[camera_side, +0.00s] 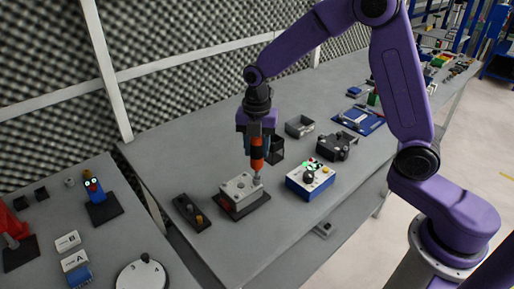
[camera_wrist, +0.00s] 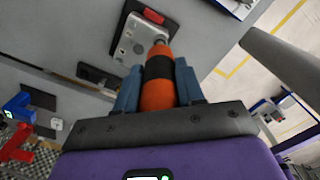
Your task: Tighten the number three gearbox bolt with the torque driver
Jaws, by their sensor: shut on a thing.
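My gripper (camera_side: 257,140) is shut on the orange and black torque driver (camera_side: 257,152), which points down with its tip at the right part of the grey gearbox block (camera_side: 237,186). In the wrist view the driver (camera_wrist: 158,75) sits between the two blue fingers, and its tip reaches over the block (camera_wrist: 136,42). The block lies on a dark base plate and has holes or bolts on top. I cannot tell which bolt is number three, nor whether the tip touches a bolt.
A dark tray with small knobs (camera_side: 191,213) lies left of the block. A white and blue control box (camera_side: 310,180) stands to the right. A black gearbox-like part (camera_side: 337,147) and a grey open box (camera_side: 299,126) lie behind. A foam wall (camera_side: 50,70) borders the bench.

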